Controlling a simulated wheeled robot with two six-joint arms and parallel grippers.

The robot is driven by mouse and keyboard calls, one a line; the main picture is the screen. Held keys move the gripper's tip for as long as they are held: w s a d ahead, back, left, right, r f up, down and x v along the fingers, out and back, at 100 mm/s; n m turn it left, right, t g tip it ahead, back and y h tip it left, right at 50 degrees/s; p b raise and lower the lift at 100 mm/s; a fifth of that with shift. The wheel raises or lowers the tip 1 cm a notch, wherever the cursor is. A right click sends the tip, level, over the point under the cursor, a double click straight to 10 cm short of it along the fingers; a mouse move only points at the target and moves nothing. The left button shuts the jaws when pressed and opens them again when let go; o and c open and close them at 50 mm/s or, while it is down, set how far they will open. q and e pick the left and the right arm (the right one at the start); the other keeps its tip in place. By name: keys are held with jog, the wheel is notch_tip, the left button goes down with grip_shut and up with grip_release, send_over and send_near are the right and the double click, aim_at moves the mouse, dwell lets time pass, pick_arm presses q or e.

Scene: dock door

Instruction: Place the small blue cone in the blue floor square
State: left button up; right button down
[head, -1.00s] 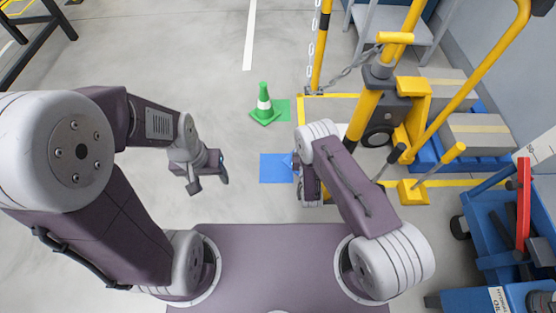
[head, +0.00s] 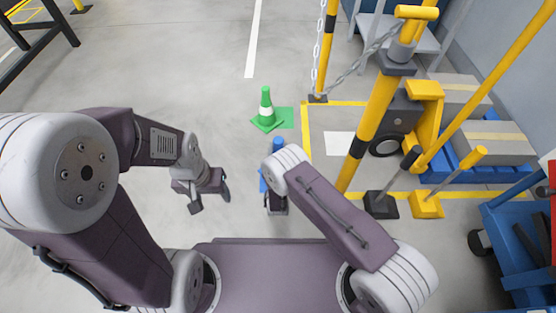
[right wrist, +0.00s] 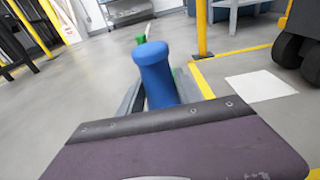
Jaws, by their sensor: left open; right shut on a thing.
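The small blue cone (right wrist: 155,75) stands between the fingers of my right gripper (right wrist: 160,92) in the right wrist view. My right gripper is shut on it. In the head view only the cone's upper part (head: 278,146) shows, beyond my right wrist, which hides the fingers. The blue floor square (head: 262,183) is mostly hidden behind my right wrist; a sliver shows at its left. I cannot tell how high the cone is above the floor. My left gripper (head: 211,199) is open and empty, left of the square.
A green cone with a white band (head: 266,110) stands by a green floor square (head: 287,117). A yellow-black post (head: 368,125), a chain and a pallet truck with boxes (head: 480,140) are at the right. A blue cart (head: 520,240) is at far right.

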notch_tip(320, 180, down, 4)
jog(key=b, duration=0.4)
jog(key=shift+a+f, duration=0.1)
jog(key=shift+f, duration=0.05)
jog(key=c, duration=0.8)
grip_release()
jog(key=shift+c, duration=0.2)
pick_arm(q)
notch_tip(320, 180, down, 4)
